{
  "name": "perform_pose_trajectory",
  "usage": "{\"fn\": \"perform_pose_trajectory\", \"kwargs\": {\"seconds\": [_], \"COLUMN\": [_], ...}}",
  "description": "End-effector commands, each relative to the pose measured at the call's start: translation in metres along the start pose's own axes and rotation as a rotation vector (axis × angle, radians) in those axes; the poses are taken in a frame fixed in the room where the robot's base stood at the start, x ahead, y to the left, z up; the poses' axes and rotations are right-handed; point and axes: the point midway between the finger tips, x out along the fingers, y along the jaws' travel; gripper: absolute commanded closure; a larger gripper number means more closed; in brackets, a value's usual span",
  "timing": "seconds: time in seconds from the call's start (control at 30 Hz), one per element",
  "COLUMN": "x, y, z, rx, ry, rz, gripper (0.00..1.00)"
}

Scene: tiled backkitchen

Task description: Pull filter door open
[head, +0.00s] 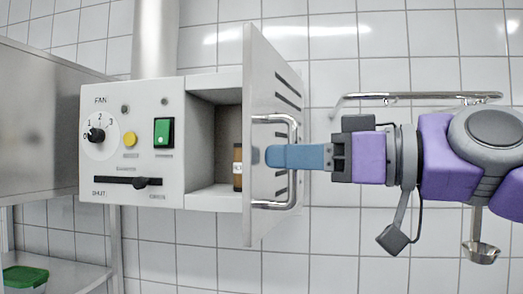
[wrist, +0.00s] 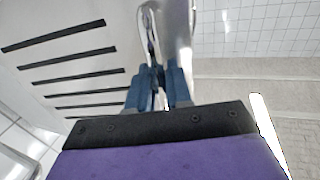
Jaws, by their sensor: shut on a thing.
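The filter door (head: 262,85) is a grey slotted panel, standing open and swung outward from the wall unit, with the cavity behind it showing. Its slots also show in the wrist view (wrist: 45,65). A curved metal handle (head: 293,128) is fixed to the door's outer face. My gripper (head: 275,157) reaches in from the right, its blue fingers at the handle. In the wrist view, the blue fingers (wrist: 158,88) are closed around the metal handle bar (wrist: 153,38). A brown bottle (head: 238,165) stands inside the opened cavity, partly hidden by the door.
The unit's control panel (head: 130,145) has a fan dial, a yellow button, a green switch and a black slider. A metal rail (head: 420,96) with a hanging ladle (head: 481,252) is on the tiled wall behind my arm. A green-lidded box (head: 25,279) sits on the lower-left shelf.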

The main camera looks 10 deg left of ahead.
Motion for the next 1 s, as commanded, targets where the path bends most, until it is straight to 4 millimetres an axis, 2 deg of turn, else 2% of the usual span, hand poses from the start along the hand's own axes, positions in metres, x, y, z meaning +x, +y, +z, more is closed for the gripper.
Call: {"fn": "perform_pose_trajectory", "kwargs": {"seconds": [0.1,0.3,0.83,0.87,1.0], "x": [-0.013,-0.024,-0.030,-0.030,-0.029], "y": [0.005,0.009,0.011,0.011,0.011], "z": [-0.003,-0.002,-0.003,-0.003,-0.002], "rx": [0.002,0.001,0.001,0.001,0.001], "ry": [0.004,0.004,0.007,0.007,0.006], "rz": [-0.046,-0.097,-0.114,-0.113,-0.114], "gripper": [1.00,1.00,1.00,0.80,0.66]}}
